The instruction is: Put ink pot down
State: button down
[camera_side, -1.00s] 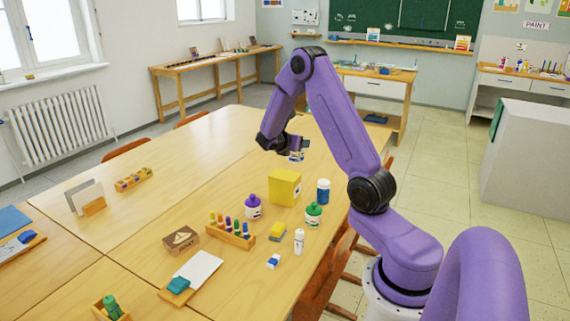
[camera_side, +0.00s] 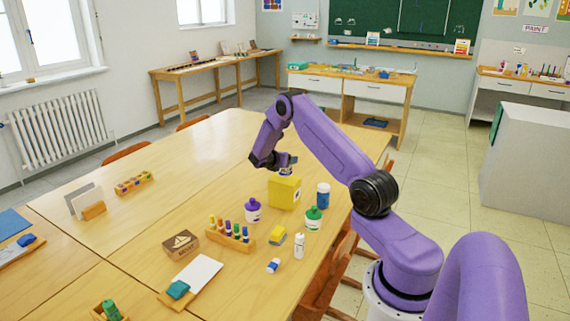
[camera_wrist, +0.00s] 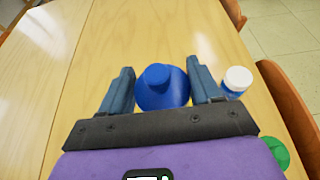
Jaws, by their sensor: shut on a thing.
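The blue ink pot (camera_wrist: 163,88) stands between the two fingers of my gripper (camera_wrist: 163,92) in the wrist view, with its round cap towards me. My gripper is shut on it. In the side view my gripper (camera_side: 283,165) points down with the ink pot (camera_side: 286,171) in it, just above or behind the top of a yellow box (camera_side: 284,193). The box partly covers that spot, so I cannot tell whether the pot's base touches the table.
A blue jar with a white lid (camera_side: 323,194) stands right of the yellow box. A purple-capped bottle (camera_side: 253,210) and green-capped bottle (camera_side: 313,218) stand nearer. A marker rack (camera_side: 230,234) is in front. The table's left half (camera_side: 190,165) is mostly clear.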

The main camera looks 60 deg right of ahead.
jog(key=shift+f, duration=0.95)
jog(key=shift+c, duration=1)
grip_release()
jog(key=shift+f, duration=0.15)
